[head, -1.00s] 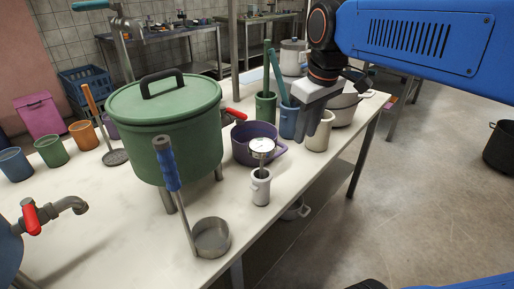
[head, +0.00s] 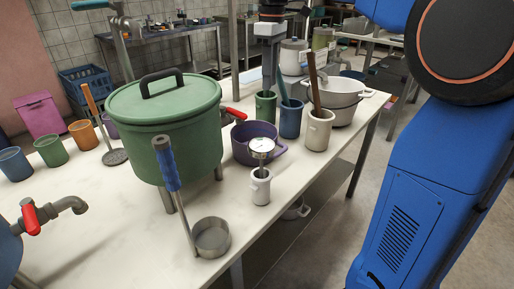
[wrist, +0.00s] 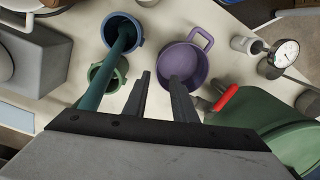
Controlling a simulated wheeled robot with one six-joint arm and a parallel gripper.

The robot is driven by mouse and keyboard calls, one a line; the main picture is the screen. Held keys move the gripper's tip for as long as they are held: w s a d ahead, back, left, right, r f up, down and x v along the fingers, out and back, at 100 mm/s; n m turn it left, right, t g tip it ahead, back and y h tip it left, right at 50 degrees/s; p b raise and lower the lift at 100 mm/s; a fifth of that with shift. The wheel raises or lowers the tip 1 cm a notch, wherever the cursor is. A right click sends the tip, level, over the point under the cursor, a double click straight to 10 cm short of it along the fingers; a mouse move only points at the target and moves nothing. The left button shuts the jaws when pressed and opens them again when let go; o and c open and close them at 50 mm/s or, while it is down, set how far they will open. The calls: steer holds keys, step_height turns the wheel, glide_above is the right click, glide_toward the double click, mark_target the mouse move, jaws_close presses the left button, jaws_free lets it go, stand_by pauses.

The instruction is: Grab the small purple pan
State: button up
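My gripper (head: 268,82) is above and behind the pan, over the green utensil cup in the head view. In the wrist view my gripper (wrist: 160,76) has its fingers apart with nothing between them. The right fingertip overlaps the pan in that view; its height above it is unclear.
The green pot (head: 160,125) is close at the pan's left. The thermometer (head: 262,147) stands in a white cup (head: 260,188) in front. A red handle (wrist: 225,97) juts beside the pan.

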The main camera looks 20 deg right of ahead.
glide_above(266, 128)
steer(key=f, duration=1)
steer(key=shift+d+f, duration=0.2)
steer(key=shift+f, duration=0.2)
steer(key=shift+a+f, duration=0.15)
steer(key=shift+f, duration=2.9)
steer(key=shift+c, duration=0.4)
jaws_close()
